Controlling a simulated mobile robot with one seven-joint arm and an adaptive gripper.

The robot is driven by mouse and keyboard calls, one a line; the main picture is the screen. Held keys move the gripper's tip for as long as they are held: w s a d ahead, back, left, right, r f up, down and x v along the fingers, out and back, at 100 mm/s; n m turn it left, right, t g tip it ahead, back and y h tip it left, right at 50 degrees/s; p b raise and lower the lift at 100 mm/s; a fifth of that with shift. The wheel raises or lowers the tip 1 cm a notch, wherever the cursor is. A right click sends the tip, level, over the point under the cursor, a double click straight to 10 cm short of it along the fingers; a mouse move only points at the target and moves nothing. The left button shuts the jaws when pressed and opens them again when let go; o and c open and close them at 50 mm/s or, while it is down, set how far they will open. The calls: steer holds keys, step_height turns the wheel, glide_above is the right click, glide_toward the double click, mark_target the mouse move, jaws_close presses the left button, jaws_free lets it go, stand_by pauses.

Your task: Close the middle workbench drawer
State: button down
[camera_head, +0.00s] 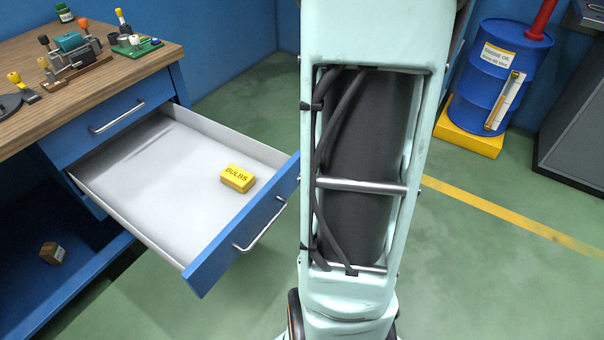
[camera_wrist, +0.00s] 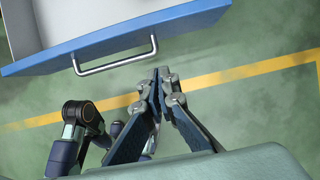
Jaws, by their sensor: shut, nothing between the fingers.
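The middle workbench drawer (camera_head: 150,180) is pulled far out of the workbench in the head view. A yellow box marked BULBS (camera_head: 238,178) lies inside it. Its blue front panel (camera_head: 215,262) has a silver bar handle (camera_head: 262,225). In the wrist view the drawer's blue front (camera_wrist: 180,24) and handle (camera_wrist: 115,64) are at the top. My gripper (camera_wrist: 161,74) is shut and empty, its tips just right of and below the handle, apart from it in the picture. My gripper is not seen in the head view, where my arm blocks the centre.
The workbench top (camera_head: 130,67) carries a small vise (camera_head: 72,50) and tools. A shut drawer (camera_head: 115,118) sits above the open one. A brown box (camera_head: 52,253) lies on the low shelf. A blue oil drum (camera_head: 500,75) stands at the back right. Green floor right of the drawer is clear.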

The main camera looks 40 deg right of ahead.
mark_target(278, 190)
steer(key=shift+w+a+f+b, duration=0.4)
steer(key=shift+w+f+b, duration=0.15)
steer(key=shift+w+f, duration=0.55)
steer(key=shift+w+a+f+b, duration=0.35)
steer(key=shift+w+f+b, duration=0.25)
steer(key=shift+w+f, duration=0.45)
steer(key=shift+w+a+f+b, duration=0.4)
steer(key=shift+w+f+b, duration=0.15)
steer(key=shift+w+f, duration=0.55)
